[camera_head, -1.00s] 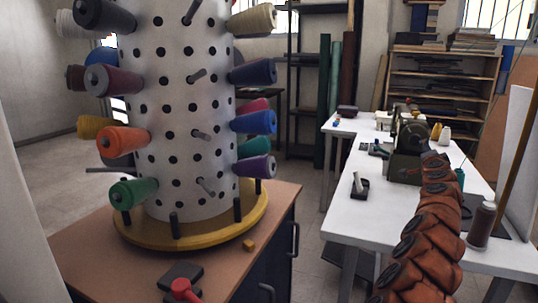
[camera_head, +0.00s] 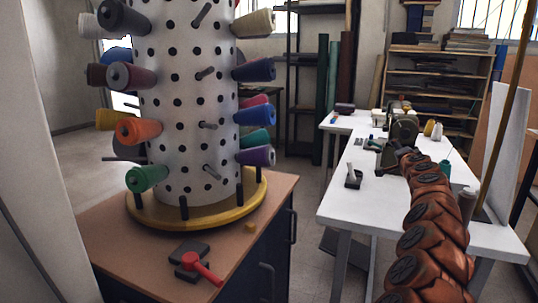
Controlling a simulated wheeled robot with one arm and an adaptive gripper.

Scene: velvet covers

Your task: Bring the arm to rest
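My arm (camera_head: 428,225), with reddish-brown overlapping segments, rises from the bottom edge at the right and reaches away over the white table (camera_head: 345,205). Its far end appears in front of the green sewing machine (camera_head: 404,128). My gripper (camera_head: 405,156) is small and dark at that far end, and its fingers cannot be made out against the machine. I cannot tell whether it is open or shut, and I see nothing clearly held in it.
A white perforated tower (camera_head: 188,100) with colored thread spools stands on a yellow disc (camera_head: 150,212) on a brown-topped cabinet (camera_head: 120,240). A red-handled tool (camera_head: 203,268) lies at its front. Floor shows between cabinet and table.

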